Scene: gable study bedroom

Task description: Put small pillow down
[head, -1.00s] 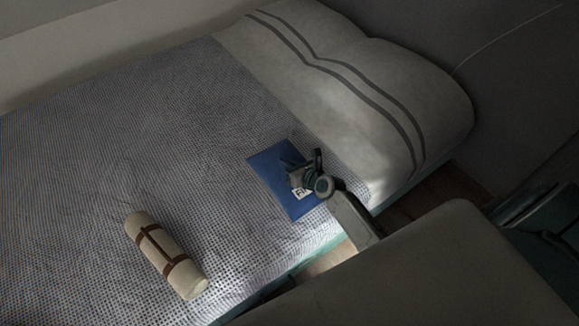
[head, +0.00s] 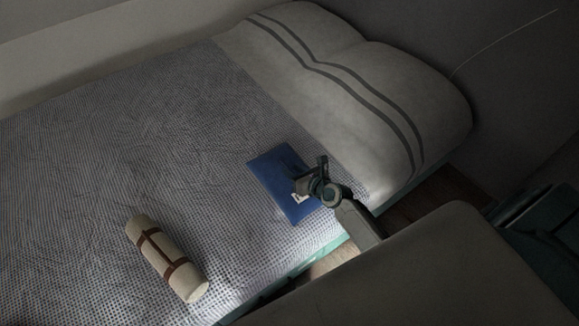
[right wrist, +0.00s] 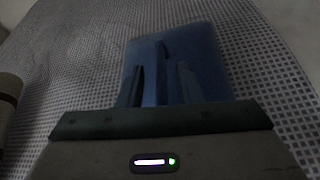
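The small pillow (head: 275,172) is blue with a white printed patch. It lies on the bed's checked cover, near the bed's edge and beside the big pillow. My right gripper (head: 312,174) is over its right part in the head view and hides some of it. In the right wrist view the small pillow (right wrist: 190,45) lies just beyond the fingers of my right gripper (right wrist: 158,82). The two fingers stand apart and do not appear to pinch it. My left gripper is not in view.
A cream bolster with brown straps (head: 165,258) lies on the bed cover (head: 90,170) at the lower left. A big pale pillow with dark stripes (head: 415,85) fills the head end. The cover left of the small pillow is clear.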

